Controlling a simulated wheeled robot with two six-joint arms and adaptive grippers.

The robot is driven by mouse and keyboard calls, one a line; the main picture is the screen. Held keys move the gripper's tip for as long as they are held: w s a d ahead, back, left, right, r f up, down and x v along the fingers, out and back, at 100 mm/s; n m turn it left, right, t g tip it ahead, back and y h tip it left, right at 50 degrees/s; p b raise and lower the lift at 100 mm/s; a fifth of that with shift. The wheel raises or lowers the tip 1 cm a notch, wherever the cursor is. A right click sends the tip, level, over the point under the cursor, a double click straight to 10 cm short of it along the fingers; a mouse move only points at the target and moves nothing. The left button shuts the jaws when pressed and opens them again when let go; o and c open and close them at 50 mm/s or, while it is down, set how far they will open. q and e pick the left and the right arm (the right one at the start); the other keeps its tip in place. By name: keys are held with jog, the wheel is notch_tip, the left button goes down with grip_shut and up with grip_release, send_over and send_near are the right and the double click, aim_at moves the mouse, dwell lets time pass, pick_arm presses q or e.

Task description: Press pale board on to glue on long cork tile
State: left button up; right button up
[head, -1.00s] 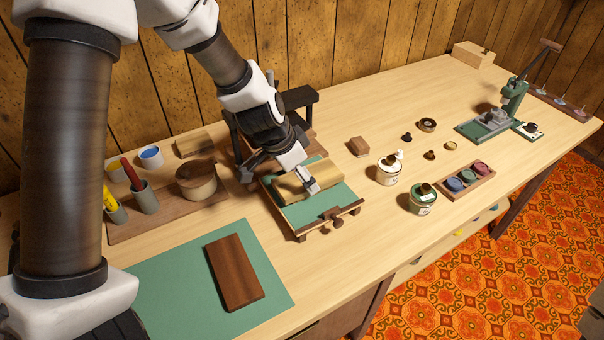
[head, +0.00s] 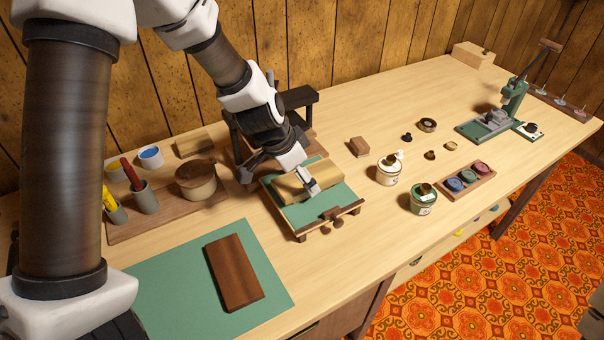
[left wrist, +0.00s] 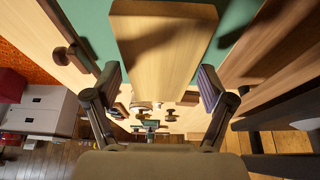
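The pale board (head: 290,187) lies over the green bed of a small wooden frame in the middle of the bench. My left gripper (head: 309,180) is down at the board from above. My right gripper is not in view.
A dark brown board (head: 234,272) lies on a green mat (head: 170,285) at the front left. A round wooden pot (head: 196,180) and cups stand left of the frame. Two tins (head: 390,171) stand to its right, with a green press (head: 513,98) farther off.

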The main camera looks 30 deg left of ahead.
pick_arm(q)
jog(key=shift+r, duration=0.1)
dwell(0.3)
jog(key=v, duration=1.1)
jog(key=shift+r, duration=0.4)
jog(key=shift+s+a, duration=0.1)
